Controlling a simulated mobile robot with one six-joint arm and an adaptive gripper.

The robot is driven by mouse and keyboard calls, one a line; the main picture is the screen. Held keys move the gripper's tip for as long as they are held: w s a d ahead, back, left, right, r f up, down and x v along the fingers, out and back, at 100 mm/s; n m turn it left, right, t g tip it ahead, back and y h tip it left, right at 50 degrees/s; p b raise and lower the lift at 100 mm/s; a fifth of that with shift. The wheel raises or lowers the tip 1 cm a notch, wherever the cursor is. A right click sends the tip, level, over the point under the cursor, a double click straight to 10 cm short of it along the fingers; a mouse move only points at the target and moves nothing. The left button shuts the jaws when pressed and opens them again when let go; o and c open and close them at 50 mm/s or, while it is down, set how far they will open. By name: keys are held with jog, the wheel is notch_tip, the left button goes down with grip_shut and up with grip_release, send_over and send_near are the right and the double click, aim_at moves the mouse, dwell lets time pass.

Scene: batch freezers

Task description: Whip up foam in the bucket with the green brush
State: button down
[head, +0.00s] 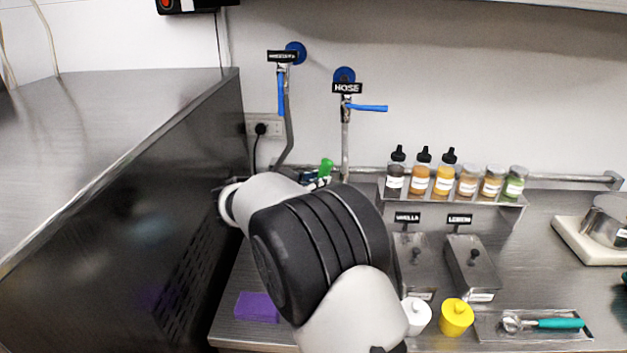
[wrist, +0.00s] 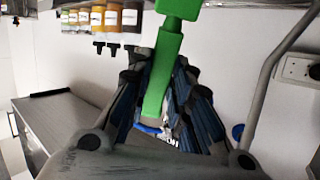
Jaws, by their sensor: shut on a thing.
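The green brush shows in the wrist view as a long green handle (wrist: 164,72) with a wider block at the top edge of the picture. My gripper (wrist: 162,92) is shut on this handle, with its dark blue-padded fingers on both sides. In the head view a small green part of the brush (head: 326,167) shows above my arm, beside my gripper (head: 314,178), near the wall below the taps. The brush's bristles cannot be made out. No bucket can be seen in either view; my arm covers much of the counter in the head view.
A large steel machine (head: 130,170) stands close on the left. Two wall taps, one labelled HOSE (head: 347,88), hang above. A bottle shelf (head: 455,197) is to the right. Lidded steel tubs (head: 472,268), a purple block (head: 257,307) and a scoop tray (head: 490,327) occupy the counter.

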jog(key=shift+s+a+f+b, duration=0.15)
jog(key=shift+a+f+b, duration=0.1)
jog(key=shift+f+b, duration=0.7)
jog(key=shift+s+a+f+b, duration=0.1)
jog(key=shift+a+f+b, duration=0.15)
jog(key=shift+f+b, duration=0.7)
jog(key=shift+s+a+f+b, duration=0.15)
jog(key=shift+a+f+b, duration=0.1)
jog(key=shift+f+b, duration=0.7)
jog(key=shift+s+a+f, duration=0.1)
jog(key=shift+a+f, duration=0.1)
jog(key=shift+f, duration=0.35)
jog(key=shift+s+a+f, duration=0.1)
jog(key=shift+a+f, duration=0.05)
jog(key=shift+f, duration=0.4)
jog(key=shift+w, duration=0.1)
